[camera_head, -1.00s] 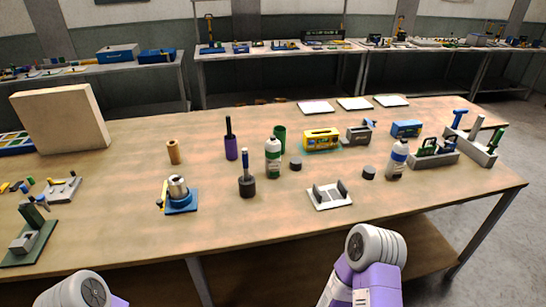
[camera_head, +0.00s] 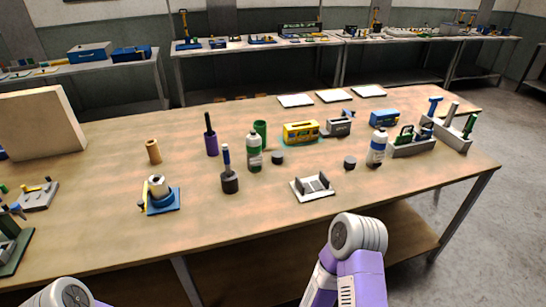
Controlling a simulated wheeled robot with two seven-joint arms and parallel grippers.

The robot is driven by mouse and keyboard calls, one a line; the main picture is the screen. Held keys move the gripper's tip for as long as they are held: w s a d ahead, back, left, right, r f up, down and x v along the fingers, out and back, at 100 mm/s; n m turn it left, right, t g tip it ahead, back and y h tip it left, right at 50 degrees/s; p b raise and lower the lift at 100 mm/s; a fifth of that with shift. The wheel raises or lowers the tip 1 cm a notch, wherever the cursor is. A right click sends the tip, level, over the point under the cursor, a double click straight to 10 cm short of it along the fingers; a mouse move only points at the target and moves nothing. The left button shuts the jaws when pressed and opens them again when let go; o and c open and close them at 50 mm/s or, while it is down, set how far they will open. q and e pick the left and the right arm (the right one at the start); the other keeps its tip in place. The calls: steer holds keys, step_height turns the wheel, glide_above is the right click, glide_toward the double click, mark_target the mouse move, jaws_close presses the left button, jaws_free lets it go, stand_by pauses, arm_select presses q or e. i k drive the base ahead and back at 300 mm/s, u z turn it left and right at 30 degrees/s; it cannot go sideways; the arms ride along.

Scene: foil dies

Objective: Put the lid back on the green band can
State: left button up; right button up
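The green band can (camera_head: 254,153) stands upright near the middle of the table, white with a green band. A dark round lid (camera_head: 277,158) lies on the table just to its right, apart from it. A second dark lid (camera_head: 350,163) lies further right, beside a similar white can with a blue band (camera_head: 376,149). I cannot tell which lid belongs to which can. Only upper parts of my two arms show at the bottom edge. Both my grippers are out of view.
A green cylinder (camera_head: 260,133) stands close behind the green band can. A dark-based tool (camera_head: 229,180) and a purple-handled one (camera_head: 211,143) stand to its left. A white bracketed plate (camera_head: 312,188) lies in front right. The table's front middle is bare.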

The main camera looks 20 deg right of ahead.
mark_target(254, 144)
steer(key=u, duration=1.95)
steer(key=k, duration=0.85)
steer(key=z, duration=1.5)
steer(key=i, duration=0.5)
